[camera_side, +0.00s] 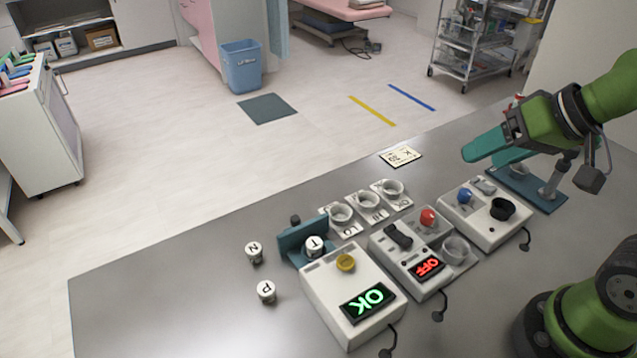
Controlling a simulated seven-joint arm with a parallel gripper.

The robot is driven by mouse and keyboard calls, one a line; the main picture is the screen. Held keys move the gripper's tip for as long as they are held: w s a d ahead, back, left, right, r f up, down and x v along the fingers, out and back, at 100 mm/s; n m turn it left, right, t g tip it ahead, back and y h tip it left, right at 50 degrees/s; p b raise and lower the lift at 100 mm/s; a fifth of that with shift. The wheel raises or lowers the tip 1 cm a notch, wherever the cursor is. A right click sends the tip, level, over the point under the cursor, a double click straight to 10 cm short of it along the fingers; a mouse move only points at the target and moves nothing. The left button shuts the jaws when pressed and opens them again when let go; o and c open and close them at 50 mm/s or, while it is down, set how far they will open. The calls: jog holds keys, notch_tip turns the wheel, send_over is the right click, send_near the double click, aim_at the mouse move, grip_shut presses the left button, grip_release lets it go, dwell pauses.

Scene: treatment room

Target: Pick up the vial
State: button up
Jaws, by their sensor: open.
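Three small vials with white lettered caps show at the left of the table. Vial N (254,251) and vial P (267,291) stand upright on bare table. Vial T (314,246) stands at a teal-blue holder (292,243), behind the white box with the green OK display; its lower part is hidden. My gripper (488,147) is at the upper right, above the table's far right part, well away from the vials. Its teal fingers point left and are open, with nothing seen between them; one finger is largely hidden.
The OK box (325,289), an OFF-display box (395,259) and a box with a blue button (482,223) form a row. Several clear cups (368,201) stand behind them. A blue stand (540,192) is below my gripper. The table's left front is clear.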

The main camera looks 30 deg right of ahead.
jog(key=m+g+h, duration=0.2)
jog(key=m+g, duration=0.5)
jog(key=m, duration=2.7)
send_over(314, 243)
notch_tip(314, 243, down, 5)
notch_tip(314, 243, down, 11)
jog(key=shift+a+r, duration=0.1)
jog(key=shift+a, duration=0.05)
jog(key=shift+f, duration=3)
jog(key=c, duration=1.1)
